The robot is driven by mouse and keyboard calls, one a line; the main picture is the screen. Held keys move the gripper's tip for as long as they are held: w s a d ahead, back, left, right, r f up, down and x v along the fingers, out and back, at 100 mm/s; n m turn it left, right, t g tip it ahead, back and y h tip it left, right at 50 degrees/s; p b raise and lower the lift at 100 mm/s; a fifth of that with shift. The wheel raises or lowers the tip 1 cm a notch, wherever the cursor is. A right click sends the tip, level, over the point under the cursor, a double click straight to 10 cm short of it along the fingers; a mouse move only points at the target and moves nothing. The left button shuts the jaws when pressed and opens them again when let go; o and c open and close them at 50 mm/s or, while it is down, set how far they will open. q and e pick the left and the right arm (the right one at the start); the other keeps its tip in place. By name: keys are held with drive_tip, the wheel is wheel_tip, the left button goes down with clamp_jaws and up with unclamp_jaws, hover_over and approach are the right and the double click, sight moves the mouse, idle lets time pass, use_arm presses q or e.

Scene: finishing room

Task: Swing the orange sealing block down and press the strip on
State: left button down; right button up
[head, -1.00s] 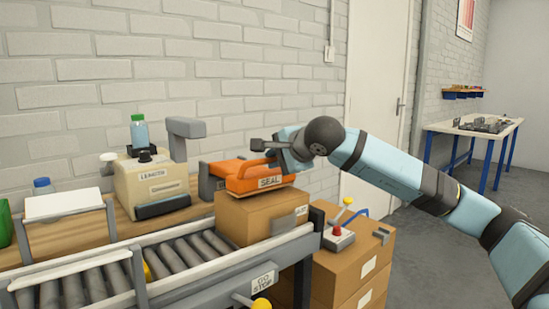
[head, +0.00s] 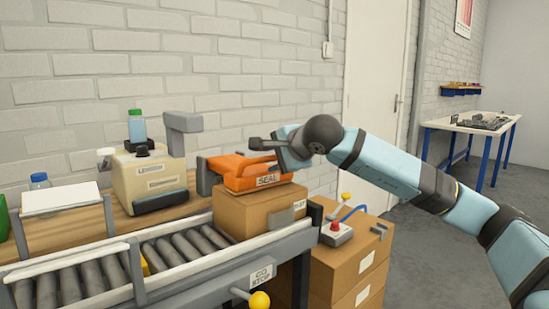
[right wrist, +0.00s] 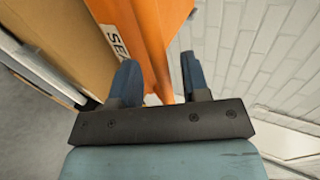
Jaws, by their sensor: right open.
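The orange sealing block (head: 243,172), marked SEAL, lies low over the top of a cardboard box (head: 255,211) at the end of the roller conveyor. My right gripper (head: 262,144) is at the block's upper right side in the head view. In the right wrist view its two blue fingers (right wrist: 160,78) are apart, with an orange part of the block (right wrist: 150,35) running between and beyond them. I cannot tell whether either finger touches it. A small pale label shows on the box's right edge; the strip itself is hard to make out. My left gripper is out of view.
A beige label machine (head: 150,180) with a bottle on top stands left of the block. The roller conveyor (head: 95,275) runs along the front, with a yellow-knobbed lever (head: 259,300). A red-button control box (head: 337,233) sits on stacked cartons at right.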

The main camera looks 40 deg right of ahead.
use_arm(q)
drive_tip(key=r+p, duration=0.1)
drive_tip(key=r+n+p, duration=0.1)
drive_tip(key=p, duration=0.1)
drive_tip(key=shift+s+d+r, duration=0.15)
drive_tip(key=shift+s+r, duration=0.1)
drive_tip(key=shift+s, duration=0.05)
use_arm(e)
drive_tip(key=v, duration=1.3)
drive_tip(key=shift+s+r, duration=0.15)
drive_tip(key=shift+s, duration=0.2)
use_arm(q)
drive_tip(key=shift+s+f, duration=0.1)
